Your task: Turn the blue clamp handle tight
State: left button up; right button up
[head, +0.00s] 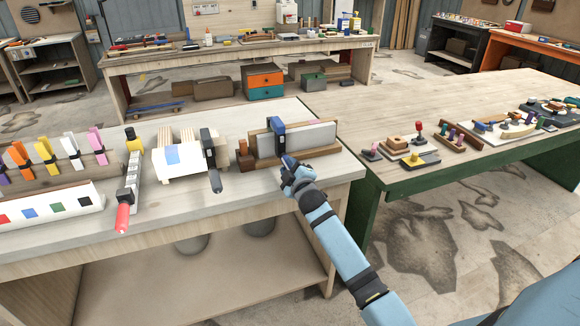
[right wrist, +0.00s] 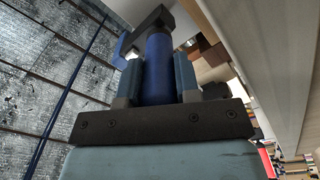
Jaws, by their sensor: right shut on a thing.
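The blue clamp (head: 279,138) sits upright over a pale grey curved piece and wooden block (head: 305,136) on the bench. Its blue handle (right wrist: 157,68) is a thick cylinder in the right wrist view, below a dark clamp bar (right wrist: 150,28). My right gripper (head: 289,163) reaches in from the lower right and is shut on the handle, with a finger on each side of it. In the head view the gripper hides most of the handle. I cannot tell how tight the clamp is. My left gripper is not in view.
Left of it, a dark-handled clamp (head: 209,150) grips a white block (head: 178,158). Further left are a red-handled clamp (head: 123,215) and a rack of coloured clamps (head: 60,165). A green-legged table (head: 400,178) with small items adjoins at right.

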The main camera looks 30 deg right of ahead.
jog(key=m+p, duration=0.1)
jog(key=m, duration=0.2)
jog(key=shift+r+m, duration=0.1)
jog(key=shift+m, duration=0.3)
jog(key=m+p, duration=0.1)
jog(key=m, duration=0.3)
jog(key=shift+m+p, duration=0.3)
jog(key=shift+p, duration=0.1)
jog(key=shift+d+m+p, duration=0.1)
jog(key=shift+m+p, duration=0.35)
jog(key=shift+m, duration=1.15)
jog(key=o, duration=0.9)
jog(key=v, duration=1.4)
jog(key=shift+b, duration=0.4)
